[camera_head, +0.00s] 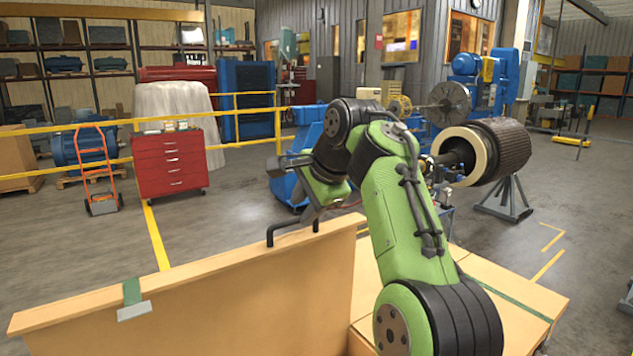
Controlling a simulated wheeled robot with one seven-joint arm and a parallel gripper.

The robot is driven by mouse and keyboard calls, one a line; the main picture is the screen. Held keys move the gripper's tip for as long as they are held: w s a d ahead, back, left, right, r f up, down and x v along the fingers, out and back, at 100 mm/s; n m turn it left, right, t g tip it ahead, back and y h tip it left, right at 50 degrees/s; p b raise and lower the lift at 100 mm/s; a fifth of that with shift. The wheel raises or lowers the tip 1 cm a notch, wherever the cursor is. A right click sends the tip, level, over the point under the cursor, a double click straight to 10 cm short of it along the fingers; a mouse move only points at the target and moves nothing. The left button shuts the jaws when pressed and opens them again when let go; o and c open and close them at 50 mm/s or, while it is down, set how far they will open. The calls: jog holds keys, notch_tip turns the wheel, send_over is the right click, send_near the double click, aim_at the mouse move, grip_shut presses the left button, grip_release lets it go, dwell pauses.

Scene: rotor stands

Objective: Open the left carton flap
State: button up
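A large cardboard carton fills the foreground. Its left flap (230,300) stands raised as a broad tan panel, with its top edge running from lower left to the middle of the picture. A piece of green tape with a grey end hangs over that edge at the left. The right flap (505,290) lies about flat, with a green tape strip along it. My gripper (293,236) is at the upper right part of the left flap's edge.
My green arm hides part of the carton's middle. Beyond the carton are a yellow railing (60,176), a red drawer cabinet (170,163), an orange hand truck (98,170) and a large rotor (497,150) on a stand.

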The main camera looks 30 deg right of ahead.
jog(key=v, duration=0.8)
